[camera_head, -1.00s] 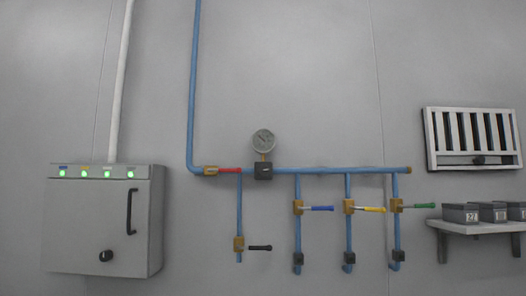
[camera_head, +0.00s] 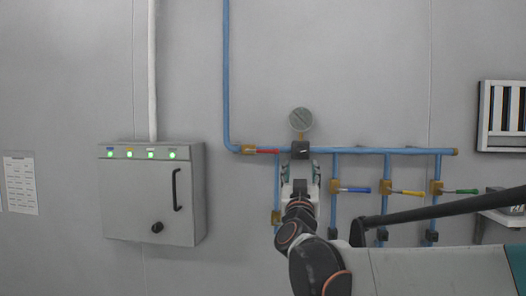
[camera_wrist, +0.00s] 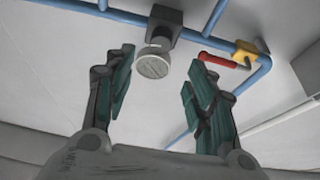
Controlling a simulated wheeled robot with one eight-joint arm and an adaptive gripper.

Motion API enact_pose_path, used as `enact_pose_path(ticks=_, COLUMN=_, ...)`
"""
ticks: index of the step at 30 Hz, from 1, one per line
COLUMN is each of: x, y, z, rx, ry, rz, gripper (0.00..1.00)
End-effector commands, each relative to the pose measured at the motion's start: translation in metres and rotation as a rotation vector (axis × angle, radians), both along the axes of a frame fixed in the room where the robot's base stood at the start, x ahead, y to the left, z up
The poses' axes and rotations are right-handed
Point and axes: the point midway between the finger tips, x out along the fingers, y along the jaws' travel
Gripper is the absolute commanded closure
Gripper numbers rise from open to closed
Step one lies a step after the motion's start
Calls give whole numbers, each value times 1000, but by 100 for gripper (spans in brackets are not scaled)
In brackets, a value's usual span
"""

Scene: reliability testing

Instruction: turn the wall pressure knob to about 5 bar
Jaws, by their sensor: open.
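The pressure knob (camera_wrist: 153,65) is a grey round cylinder on the front of a dark regulator block (camera_wrist: 162,20) in the wrist view. The block sits on the blue pipe and also shows in the head view (camera_head: 300,149). My gripper (camera_head: 300,172) is open just in front of and below the block. In the wrist view, the green-padded fingers of my gripper (camera_wrist: 157,78) stand apart on either side of the knob, with gaps to both. My gripper hides the knob in the head view. A round gauge (camera_head: 301,119) stands above the block; its reading is too small to tell.
A red valve handle (camera_head: 267,152) sits on the pipe close left of the block. Blue (camera_head: 355,190), yellow (camera_head: 408,193) and green (camera_head: 460,191) handles are to the right. A grey cabinet (camera_head: 150,200) with green lights hangs at the left. The wall above the pipe is mostly bare.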

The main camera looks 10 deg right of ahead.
Motion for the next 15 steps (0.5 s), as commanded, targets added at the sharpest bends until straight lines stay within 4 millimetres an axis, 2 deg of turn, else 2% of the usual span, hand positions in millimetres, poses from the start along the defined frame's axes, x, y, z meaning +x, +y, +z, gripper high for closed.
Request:
enact_pose_path(ticks=9, x=56, y=-18, z=26, rx=-1, ry=0, rz=1, gripper=50)
enact_pose_path(ticks=15, x=82, y=-27, z=37, rx=-1, ry=0, rz=1, gripper=50)
